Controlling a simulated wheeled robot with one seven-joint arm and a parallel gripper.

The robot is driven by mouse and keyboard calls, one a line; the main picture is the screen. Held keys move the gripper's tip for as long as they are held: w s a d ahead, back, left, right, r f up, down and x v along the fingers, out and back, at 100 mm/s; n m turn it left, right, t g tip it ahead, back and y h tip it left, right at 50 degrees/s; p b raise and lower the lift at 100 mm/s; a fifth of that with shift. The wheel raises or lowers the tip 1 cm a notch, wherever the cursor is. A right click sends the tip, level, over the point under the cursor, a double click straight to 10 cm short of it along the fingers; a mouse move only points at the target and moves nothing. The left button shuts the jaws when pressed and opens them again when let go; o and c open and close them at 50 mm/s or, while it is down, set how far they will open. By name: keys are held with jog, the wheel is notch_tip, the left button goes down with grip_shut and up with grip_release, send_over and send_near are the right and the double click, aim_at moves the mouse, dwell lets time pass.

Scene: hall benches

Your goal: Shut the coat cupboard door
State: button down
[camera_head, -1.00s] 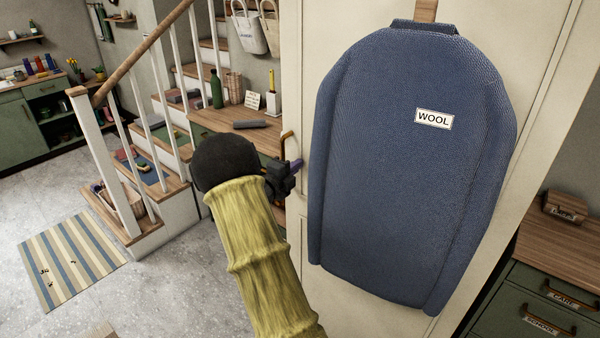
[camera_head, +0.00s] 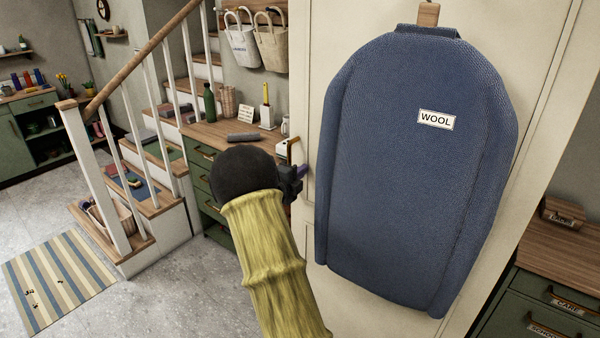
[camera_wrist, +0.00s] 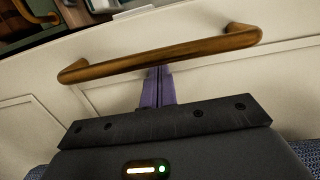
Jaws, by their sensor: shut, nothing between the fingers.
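The cream cupboard door (camera_head: 345,25) stands open, its handle edge in front of the bench and stairs. A blue garment bag (camera_head: 410,180) labelled WOOL hangs on its face and hides most of it. The brown bar handle (camera_head: 291,150) is near the door's left edge; it spans the upper part of the wrist view (camera_wrist: 160,55). My gripper (camera_head: 304,184) is at the handle, its purple fingers (camera_wrist: 158,85) shut and empty. The fingertips reach the bar's lower edge in the wrist view; I cannot tell whether they touch it or the door.
A wooden-topped bench (camera_head: 215,132) with green drawers stands behind the door's left edge, beside the stairs (camera_head: 150,185). Another drawer unit (camera_head: 565,240) is at the right. A striped mat (camera_head: 60,280) lies on the left, with open grey floor (camera_head: 175,285) beside it.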

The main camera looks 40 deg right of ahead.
jog(key=w+b+v, duration=0.1)
jog(key=b+v, duration=0.2)
jog(key=v, duration=1.1)
jog(key=shift+a, duration=0.15)
jog(key=s+a+n+t+y+p, duration=0.35)
jog(key=a+n+y+p, duration=0.35)
jog(key=a+n+y, duration=1.1)
jog(key=s+a+n+g+p, duration=0.1)
jog(key=s+n+g+p, duration=0.1)
jog(key=s+n, duration=0.5)
jog(key=s+a+f+n+g+h+p, duration=0.1)
jog(key=s+n+g, duration=0.4)
jog(key=s, duration=0.6)
jog(key=shift+s+a+n+p, duration=0.25)
jog(key=shift+a+n+p, duration=0.3)
jog(key=shift+n, duration=0.55)
